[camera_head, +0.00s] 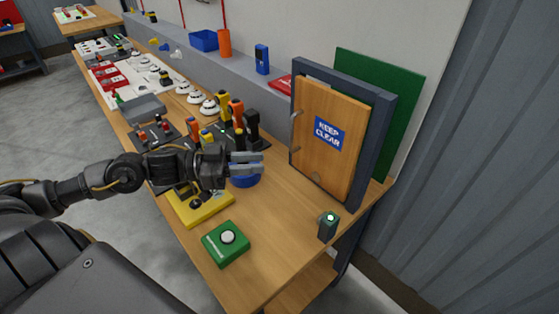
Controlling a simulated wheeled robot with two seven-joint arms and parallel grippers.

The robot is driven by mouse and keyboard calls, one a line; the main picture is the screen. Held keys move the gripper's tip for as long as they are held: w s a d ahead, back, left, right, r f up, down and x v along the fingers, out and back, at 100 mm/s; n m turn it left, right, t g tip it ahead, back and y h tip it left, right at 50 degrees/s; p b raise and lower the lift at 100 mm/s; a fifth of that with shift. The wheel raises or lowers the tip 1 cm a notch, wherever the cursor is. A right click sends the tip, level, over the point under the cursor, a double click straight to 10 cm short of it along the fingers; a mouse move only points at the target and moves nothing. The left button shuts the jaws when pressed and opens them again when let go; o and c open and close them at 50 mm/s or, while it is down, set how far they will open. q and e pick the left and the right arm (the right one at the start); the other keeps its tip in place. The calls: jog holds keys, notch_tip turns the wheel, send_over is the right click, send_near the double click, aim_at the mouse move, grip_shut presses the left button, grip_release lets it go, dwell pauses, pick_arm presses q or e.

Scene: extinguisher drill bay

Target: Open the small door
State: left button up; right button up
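The small wooden door (330,168) stands upright in a dark blue-grey frame (374,130) at the right of the bench. It carries a blue "KEEP CLEAR" sign (328,133). It looks shut in its frame. A grey bar handle (296,127) is on its left side. My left gripper (250,163) is left of the door and apart from the handle, with its fingers pointing right toward the door. A narrow gap shows between the two fingers, with nothing held in them. My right gripper is not in view.
A green button box (226,243), a yellow base (200,205) and a blue round object (245,181) are near my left gripper. A small dark post (328,226) stands before the door. Several joysticks are behind the gripper. A green panel (387,100) is behind the frame.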

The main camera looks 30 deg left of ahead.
pick_arm(q)
jog(key=p+x, duration=0.1)
jog(key=x, duration=0.5)
jog(key=shift+d, duration=0.25)
grip_shut()
dwell(1.2)
grip_release()
